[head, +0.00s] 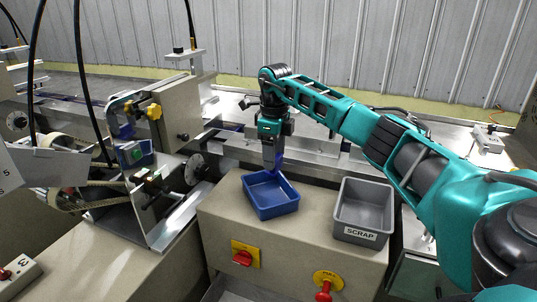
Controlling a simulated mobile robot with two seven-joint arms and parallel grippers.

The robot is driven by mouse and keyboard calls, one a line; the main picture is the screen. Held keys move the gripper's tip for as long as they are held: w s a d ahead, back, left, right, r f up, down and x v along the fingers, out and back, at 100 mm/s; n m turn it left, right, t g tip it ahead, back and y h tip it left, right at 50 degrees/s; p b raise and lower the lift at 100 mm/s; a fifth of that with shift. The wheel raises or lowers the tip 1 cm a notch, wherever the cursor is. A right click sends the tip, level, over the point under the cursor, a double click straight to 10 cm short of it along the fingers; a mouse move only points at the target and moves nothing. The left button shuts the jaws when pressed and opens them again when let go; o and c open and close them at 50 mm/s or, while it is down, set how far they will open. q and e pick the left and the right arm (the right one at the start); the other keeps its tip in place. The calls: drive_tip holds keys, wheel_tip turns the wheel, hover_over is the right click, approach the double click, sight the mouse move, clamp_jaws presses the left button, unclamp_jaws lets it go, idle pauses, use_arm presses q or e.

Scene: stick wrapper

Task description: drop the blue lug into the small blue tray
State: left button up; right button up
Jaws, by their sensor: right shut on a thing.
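The small blue tray (279,209) sits on top of the beige cabinet, left of the grey bin. My right gripper (272,164) points down over the tray's back edge. It is shut on the blue lug (279,160), of which only a small part shows beside and below the fingers. I cannot tell whether the lug's lower end touches the tray or is just above it. My left gripper is not in view.
A grey bin marked SCRAP (363,211) stands right of the tray on the beige cabinet (222,215). A red knob (243,258) and a red switch (323,290) are on the cabinet's front. Machine parts with a yellow knob (154,112) stand at the left.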

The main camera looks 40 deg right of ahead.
drive_tip(key=shift+f, duration=0.5)
wheel_tip(320, 180, down, 5)
drive_tip(key=b, duration=0.4)
drive_tip(key=shift+r, duration=0.2)
drive_tip(key=o, duration=1.1)
drive_tip(key=shift+r, duration=0.1)
wheel_tip(320, 180, up, 13)
drive_tip(key=shift+f+p, duration=0.1)
drive_tip(key=shift+p, duration=0.3)
